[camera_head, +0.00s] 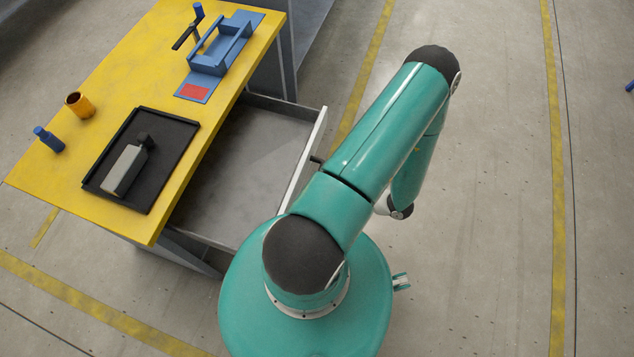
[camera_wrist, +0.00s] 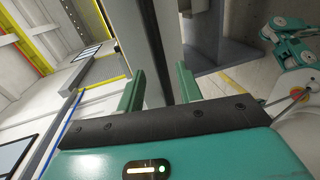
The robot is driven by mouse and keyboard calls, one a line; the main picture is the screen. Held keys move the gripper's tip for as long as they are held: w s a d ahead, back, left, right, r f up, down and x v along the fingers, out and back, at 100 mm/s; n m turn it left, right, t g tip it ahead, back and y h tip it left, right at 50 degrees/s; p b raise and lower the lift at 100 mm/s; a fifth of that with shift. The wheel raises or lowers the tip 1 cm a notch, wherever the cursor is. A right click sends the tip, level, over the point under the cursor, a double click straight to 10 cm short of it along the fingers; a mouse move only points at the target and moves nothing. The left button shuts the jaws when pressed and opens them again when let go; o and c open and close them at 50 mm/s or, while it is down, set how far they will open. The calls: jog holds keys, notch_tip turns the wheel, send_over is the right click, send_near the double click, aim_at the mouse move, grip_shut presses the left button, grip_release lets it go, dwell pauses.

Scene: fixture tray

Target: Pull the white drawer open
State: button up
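The white drawer (camera_head: 303,160) is pulled well out from under the yellow-topped workbench, and its grey, empty interior shows in the head view. A small dark piece of its handle (camera_head: 317,159) shows at the outer side of the front, beside my arm. In the head view my gripper is hidden by my arm. In the wrist view my gripper (camera_wrist: 160,85) has its two green fingers apart. A dark bar (camera_wrist: 146,45) and a pale panel run up between and beyond the fingers. I cannot tell whether either finger touches the bar.
The yellow workbench (camera_head: 117,90) carries a black tray (camera_head: 171,131) with a grey block, a blue fixture (camera_head: 207,62), an orange cup (camera_head: 80,104) and blue-handled items.

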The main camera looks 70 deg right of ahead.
jog(key=v, duration=0.9)
jog(key=shift+w, duration=0.1)
jog(key=w+d+r+n+g+y, duration=0.2)
jog(key=w+d+r+n+y, duration=0.15)
jog(key=w+r+n, duration=0.35)
jog(key=w+a+r+n+g+y, duration=0.25)
jog(key=w+r+n+g, duration=0.25)
jog(key=w+r+n, duration=0.45)
jog(key=w+a+r+n+g+y, duration=0.2)
jog(key=w+a+r+n+g, duration=0.25)
jog(key=w+r+n, duration=0.55)
jog(key=w+a+r+n+h, duration=0.2)
jog(key=a+r+n+h, duration=0.2)
jog(key=a+r+n, duration=0.5)
jog(key=w+a+r+n+t+h, duration=0.1)
jog(key=a+r+n+h, duration=0.3)
jog(key=a+r+n, duration=0.5)
jog(key=w+a+n, duration=0.1)
jog(key=a+n, duration=0.5)
jog(key=n, duration=0.3)
jog(key=shift+w+a+h, duration=0.25)
jog(key=shift+w+h, duration=0.05)
jog(key=shift+w, duration=0.05)
